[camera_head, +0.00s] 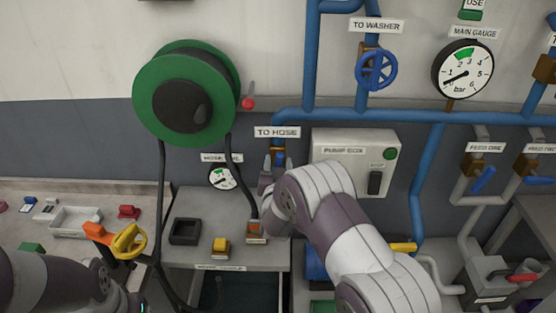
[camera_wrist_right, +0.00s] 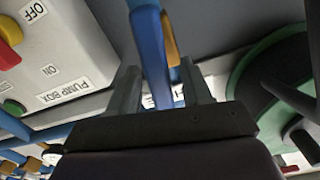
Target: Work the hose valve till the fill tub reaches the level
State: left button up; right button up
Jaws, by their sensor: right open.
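The hose valve has a blue handle (camera_head: 279,157) under the TO HOSE label (camera_head: 277,132) on the blue pipe. My right gripper (camera_head: 275,167) is open at this handle. In the right wrist view a blue bar (camera_wrist_right: 150,55) runs down between the two spread fingers (camera_wrist_right: 162,92); I cannot tell whether they touch it. A dark tub (camera_head: 238,291), apparently the fill tub, shows below the bench front; its level cannot be read. The green hose reel (camera_head: 190,95) hangs on the wall with black hose running down. My left arm enters at the lower left; its gripper is not seen.
The pump box (camera_head: 352,150) is right of the valve and close to my right arm. A blue TO WASHER wheel (camera_head: 376,69) and the main gauge (camera_head: 463,69) are above. The bench holds a black square holder (camera_head: 185,231) and a yellow block (camera_head: 221,246).

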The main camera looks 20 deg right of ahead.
jog(key=shift+w, duration=0.2)
grip_shut()
jog(key=shift+d+f+b, duration=0.1)
jog(key=shift+f+b, duration=0.1)
jog(key=shift+b, duration=0.35)
jog(key=shift+s+d+f+m+b, duration=0.1)
jog(key=shift+d+f+m+b, duration=0.1)
jog(key=shift+m+b, duration=3.35)
jog(key=shift+s+d+f+m+b, duration=0.2)
jog(key=shift+m+b, duration=1.65)
jog(key=shift+b, duration=3.25)
jog(key=shift+w+d+f+m+b, duration=0.15)
jog(key=shift+f+m+b, duration=0.1)
jog(key=shift+m+b, duration=3.3)
jog(key=shift+s+n+b, duration=0.1)
jog(key=shift+n+b, duration=0.7)
jog(key=shift+n, duration=0.05)
grip_release()
